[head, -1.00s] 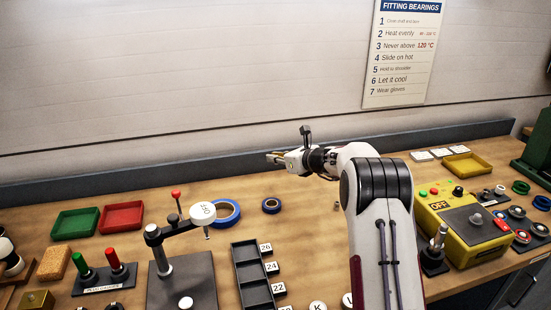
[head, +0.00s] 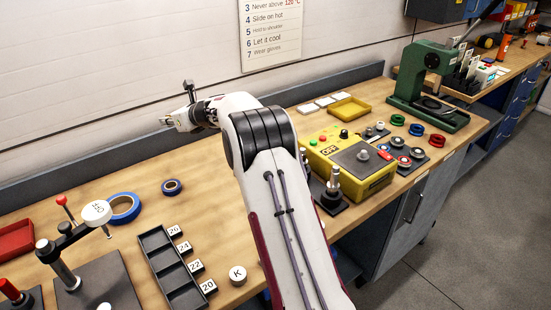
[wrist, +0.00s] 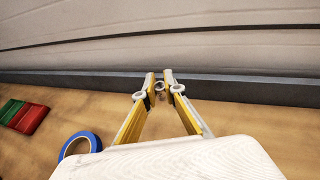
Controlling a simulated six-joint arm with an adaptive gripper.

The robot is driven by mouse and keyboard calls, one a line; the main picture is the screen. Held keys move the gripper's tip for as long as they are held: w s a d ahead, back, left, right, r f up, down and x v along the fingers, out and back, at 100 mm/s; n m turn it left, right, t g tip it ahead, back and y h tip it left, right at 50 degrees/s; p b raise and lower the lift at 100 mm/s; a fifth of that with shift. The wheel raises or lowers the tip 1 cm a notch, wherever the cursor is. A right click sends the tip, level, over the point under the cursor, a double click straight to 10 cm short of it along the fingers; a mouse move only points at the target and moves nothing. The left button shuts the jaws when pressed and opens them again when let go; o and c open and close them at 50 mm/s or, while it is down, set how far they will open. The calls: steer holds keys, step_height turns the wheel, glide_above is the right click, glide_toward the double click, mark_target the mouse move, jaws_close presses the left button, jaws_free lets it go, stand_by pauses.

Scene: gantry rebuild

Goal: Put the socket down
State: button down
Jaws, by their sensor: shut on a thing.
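My gripper (head: 170,121) is raised at the back of the bench, pointing left, in front of the back upstand. In the wrist view its two yellow-sided fingers (wrist: 159,79) are nearly together at the tips. A small grey round piece, seemingly the socket (wrist: 159,87), shows between them; it is too small to make out well. In the head view I cannot pick it out. A dark rack (head: 167,265) with compartments lies on the bench below and in front of my gripper. Labels 26, 24, 22 and 20 run along its right side. Its compartments look empty.
Blue tape rolls (head: 124,208) lie left of my arm. A black stand with a white round head (head: 96,213) is at front left. A yellow heater box (head: 350,160) and a green press (head: 430,75) stand right. Bare bench lies below my gripper.

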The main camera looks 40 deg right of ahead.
steer(key=s+d+m+g+h, duration=0.2)
steer(key=d+m+h, duration=0.85)
steer(key=d, duration=0.85)
steer(key=s+d+m+g+h, duration=0.7)
steer(key=s+d+m+g, duration=0.25)
steer(key=s, duration=0.55)
steer(key=shift+t, duration=0.25)
steer(key=f, duration=0.4)
steer(key=shift+s+d+f, duration=0.2)
steer(key=shift+d+f, duration=0.1)
steer(key=shift+f, duration=0.1)
steer(key=shift+f, duration=3.15)
